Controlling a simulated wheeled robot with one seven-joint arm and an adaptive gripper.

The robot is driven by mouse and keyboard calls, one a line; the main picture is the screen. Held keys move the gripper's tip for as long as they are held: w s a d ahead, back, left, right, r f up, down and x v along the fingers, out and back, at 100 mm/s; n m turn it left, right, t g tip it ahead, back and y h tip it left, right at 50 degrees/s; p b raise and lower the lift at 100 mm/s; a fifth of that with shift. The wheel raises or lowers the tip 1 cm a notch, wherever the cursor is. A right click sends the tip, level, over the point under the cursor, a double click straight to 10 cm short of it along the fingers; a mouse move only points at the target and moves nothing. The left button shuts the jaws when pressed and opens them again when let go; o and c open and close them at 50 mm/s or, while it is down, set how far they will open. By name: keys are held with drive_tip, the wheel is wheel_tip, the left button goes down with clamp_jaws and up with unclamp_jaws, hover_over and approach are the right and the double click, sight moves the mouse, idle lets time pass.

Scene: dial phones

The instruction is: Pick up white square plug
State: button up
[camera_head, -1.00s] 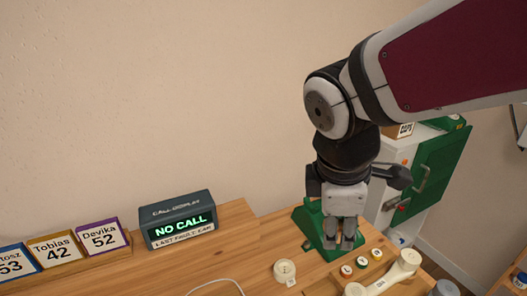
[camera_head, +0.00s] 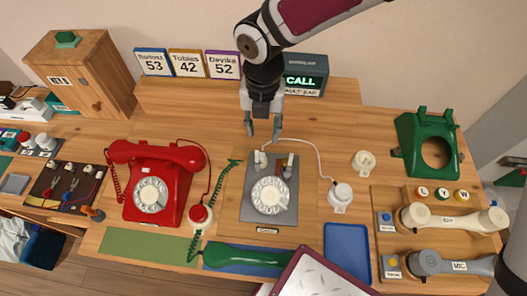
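A small white plug (camera_head: 260,158) is at the top of the grey dial unit (camera_head: 286,212), in the middle of the table. A thin white cable runs from near it to a round white piece (camera_head: 340,194) on the right. It is too small to tell for sure whether the plug is square or seated in a socket. My gripper (camera_head: 263,136) hangs pointing down just above and behind the plug, fingers apart, with nothing between them. It appears not to touch the plug.
A red dial phone (camera_head: 172,178) with coiled cords stands left of the dial unit. A green phone body (camera_head: 428,142) and handsets (camera_head: 455,219) are at the right. The call display (camera_head: 304,77) stands behind my gripper.

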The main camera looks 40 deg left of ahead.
hover_over(262, 155)
drive_tip(key=f, duration=0.7)
drive_tip(key=shift+d+p, duration=0.2)
drive_tip(key=shift+p, duration=0.1)
drive_tip(key=f, duration=0.2)
drive_tip(key=f+p, duration=0.1)
drive_tip(key=f, duration=0.1)
drive_tip(key=shift+s+a, duration=0.15)
drive_tip(key=shift+a, duration=0.05)
drive_tip(key=shift+f, duration=0.45)
clamp_jaws()
